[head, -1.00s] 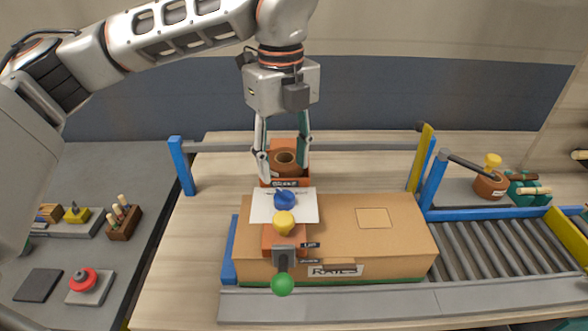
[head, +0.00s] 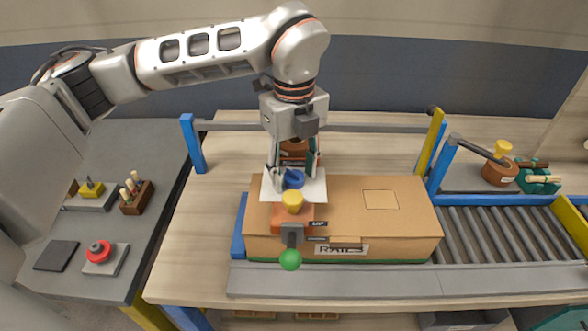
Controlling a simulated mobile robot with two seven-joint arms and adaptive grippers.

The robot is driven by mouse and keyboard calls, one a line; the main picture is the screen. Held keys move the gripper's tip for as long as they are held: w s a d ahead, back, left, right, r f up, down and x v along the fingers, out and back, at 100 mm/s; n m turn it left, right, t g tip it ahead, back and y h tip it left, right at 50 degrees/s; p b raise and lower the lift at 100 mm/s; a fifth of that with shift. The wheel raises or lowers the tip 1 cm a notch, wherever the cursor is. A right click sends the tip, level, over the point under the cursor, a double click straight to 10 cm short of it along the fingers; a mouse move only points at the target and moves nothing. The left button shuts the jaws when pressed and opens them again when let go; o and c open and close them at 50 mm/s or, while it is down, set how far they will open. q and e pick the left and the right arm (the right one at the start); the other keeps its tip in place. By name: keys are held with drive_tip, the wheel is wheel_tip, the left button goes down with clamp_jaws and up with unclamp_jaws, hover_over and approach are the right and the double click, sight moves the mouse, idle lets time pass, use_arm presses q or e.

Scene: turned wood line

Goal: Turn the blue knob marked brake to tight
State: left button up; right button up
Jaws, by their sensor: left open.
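The blue knob (head: 293,179) sits on a white plate (head: 313,190) on an orange device that stands over a cardboard box. My left gripper (head: 294,172) is open, pointing down, with its fingers just behind and at the sides of the blue knob. I cannot tell whether a finger touches it. The brake label is hidden or too small to read. A yellow knob (head: 292,201) is in front of the blue one, and a green ball (head: 289,260) on a dark lever is at the front. My right gripper is not in view.
The cardboard box (head: 400,215) marked RAILS lies under the device, with a roller conveyor (head: 480,233) to its right. Blue posts and a grey rail (head: 370,127) stand behind. A red button (head: 99,251) and a brown tool holder (head: 137,196) are on the left table.

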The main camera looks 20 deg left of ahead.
use_arm(q)
drive_tip(key=c, duration=1.1)
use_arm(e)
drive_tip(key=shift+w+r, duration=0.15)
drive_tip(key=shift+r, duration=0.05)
